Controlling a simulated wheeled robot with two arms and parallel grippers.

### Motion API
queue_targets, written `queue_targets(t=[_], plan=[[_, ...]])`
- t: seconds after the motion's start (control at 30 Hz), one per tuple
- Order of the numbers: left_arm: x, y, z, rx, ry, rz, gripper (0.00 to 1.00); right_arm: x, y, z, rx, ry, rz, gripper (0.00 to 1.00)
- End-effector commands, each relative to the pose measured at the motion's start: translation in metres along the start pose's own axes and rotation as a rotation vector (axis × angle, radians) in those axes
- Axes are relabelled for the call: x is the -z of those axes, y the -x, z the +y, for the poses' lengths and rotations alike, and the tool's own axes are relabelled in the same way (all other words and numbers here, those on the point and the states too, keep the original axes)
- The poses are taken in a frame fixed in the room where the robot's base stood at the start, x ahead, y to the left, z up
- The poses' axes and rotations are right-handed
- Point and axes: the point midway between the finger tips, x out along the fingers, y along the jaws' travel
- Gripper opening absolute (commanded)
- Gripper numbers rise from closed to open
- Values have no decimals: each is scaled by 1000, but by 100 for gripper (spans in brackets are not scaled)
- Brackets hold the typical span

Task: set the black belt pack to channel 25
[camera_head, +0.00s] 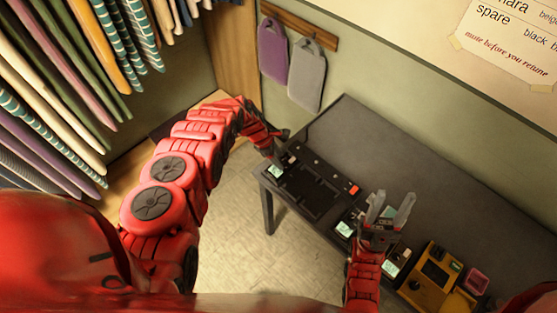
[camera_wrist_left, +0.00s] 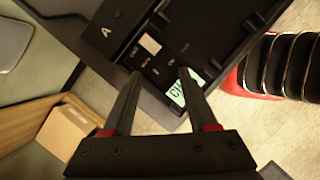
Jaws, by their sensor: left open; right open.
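A black unit with a lit display (camera_head: 275,171) lies at the near left end of the dark table. In the left wrist view its lit display (camera_wrist_left: 187,91) shows "CH", the rest hidden by a finger. I cannot tell for certain that it is the black belt pack. My left gripper (camera_head: 281,148) is open just above it; its fingers (camera_wrist_left: 157,84) reach over the unit with nothing between them. Two more lit displays, at the table's front edge (camera_head: 344,229) and to its right (camera_head: 390,268), show near my right gripper (camera_head: 391,208), which is open and empty.
A black tray (camera_head: 322,203) with a red button (camera_head: 353,188) lies beside the left unit. A yellow device (camera_head: 433,274) and a pink box (camera_head: 475,281) stand at the right. The table's back (camera_head: 400,155) is clear. A wall note (camera_head: 510,40) reads "mute before you retune".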

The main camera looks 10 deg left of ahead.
Motion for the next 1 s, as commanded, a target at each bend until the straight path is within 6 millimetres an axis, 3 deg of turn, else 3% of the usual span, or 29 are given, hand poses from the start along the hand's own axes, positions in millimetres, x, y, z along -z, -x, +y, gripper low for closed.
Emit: queue_targets(t=[0.2, 0.5, 0.53, 1.0], plan=[[0, 1, 0, 0, 0, 0, 57, 0, -1, 0, 0, 0, 0, 50], [0, 1, 0, 0, -1, 0, 3, 0, -1, 0, 0, 0, 0, 50], [0, 1, 0, 0, 0, 0, 0, 0, 0, 0, 0, 0, 0, 50], [1, 0, 1, 12, -34, 1, 0, -1, 8, 0, 0, 0, 0, 50]])
